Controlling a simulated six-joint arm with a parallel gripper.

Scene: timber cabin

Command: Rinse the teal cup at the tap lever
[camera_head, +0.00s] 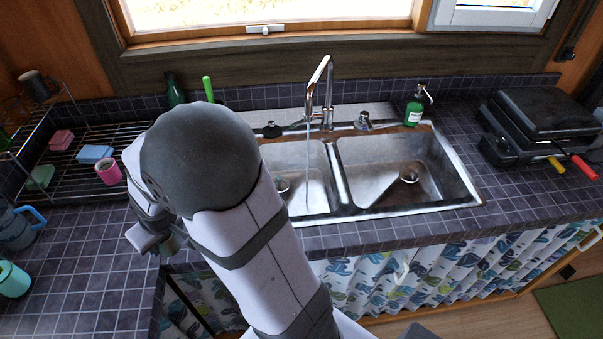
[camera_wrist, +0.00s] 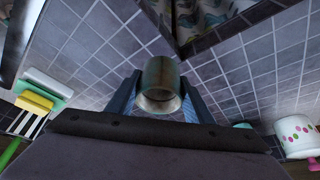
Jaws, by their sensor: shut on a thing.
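My gripper (camera_wrist: 160,92) is shut on a dull grey-green cup (camera_wrist: 158,72), with a blue finger on each side of it. In the head view my gripper (camera_head: 160,240) is over the counter left of the sink, and my arm hides most of it and the held cup. A teal mug (camera_head: 12,279) stands at the left edge of the head view. I cannot tell which of these is the teal cup. The chrome tap (camera_head: 312,95) stands behind the sink, and a thin water stream (camera_head: 307,165) falls into the left basin. A chrome lever (camera_head: 363,122) is right of the tap.
A dish rack (camera_head: 75,150) at left holds a pink cup (camera_head: 108,173) and sponges. A blue mug (camera_head: 18,228) stands in front of it. A green soap bottle (camera_head: 414,110) and a black grill (camera_head: 540,120) are right. The right basin (camera_head: 385,160) is empty.

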